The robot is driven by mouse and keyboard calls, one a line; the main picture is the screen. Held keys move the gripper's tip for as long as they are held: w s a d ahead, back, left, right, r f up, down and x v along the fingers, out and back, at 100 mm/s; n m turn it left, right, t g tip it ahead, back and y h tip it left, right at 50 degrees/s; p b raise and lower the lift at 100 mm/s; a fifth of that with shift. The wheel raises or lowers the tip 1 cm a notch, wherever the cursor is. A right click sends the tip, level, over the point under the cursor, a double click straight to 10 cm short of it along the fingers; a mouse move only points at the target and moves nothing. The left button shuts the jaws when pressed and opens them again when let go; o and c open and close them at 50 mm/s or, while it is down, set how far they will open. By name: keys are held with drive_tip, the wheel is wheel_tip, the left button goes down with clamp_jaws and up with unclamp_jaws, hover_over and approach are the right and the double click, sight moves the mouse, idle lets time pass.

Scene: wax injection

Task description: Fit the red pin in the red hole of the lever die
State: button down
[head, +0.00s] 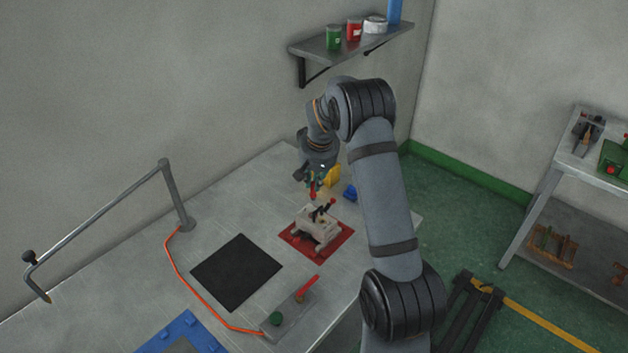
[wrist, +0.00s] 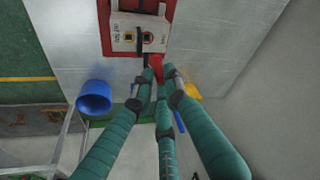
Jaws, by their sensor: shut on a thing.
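The lever die (head: 316,232) is a pale block on a red mat (head: 340,248), with a dark lever part and a red tip on top. My gripper (head: 313,188) is above and behind the die, pointing down. In the wrist view its teal fingers (wrist: 160,82) are closed on the red pin (wrist: 157,68). The pin shows beside the die's near edge, apparently outside the holes. The fingers hide part of the pin.
A blue cup (wrist: 94,97) and a yellow object (wrist: 192,91) stand near the gripper. A black mat (head: 237,272), a grey plate with a red handle (head: 307,288) and an orange cable (head: 185,285) are on the table. A bent metal arm (head: 105,217) rises at left.

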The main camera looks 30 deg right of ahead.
sight(314, 195)
wheel_tip(314, 195, down, 6)
drive_tip(key=b, duration=0.6)
drive_tip(key=shift+r, duration=0.1)
drive_tip(key=shift+b, duration=0.4)
idle(1.8)
drive_tip(key=shift+f+b, duration=1.15)
drive_tip(key=shift+b, duration=0.05)
drive_tip(key=c, duration=1.8)
unclamp_jaws()
drive_tip(key=shift+s, duration=0.1)
drive_tip(key=shift+o, duration=0.7)
drive_tip(key=shift+r, duration=0.15)
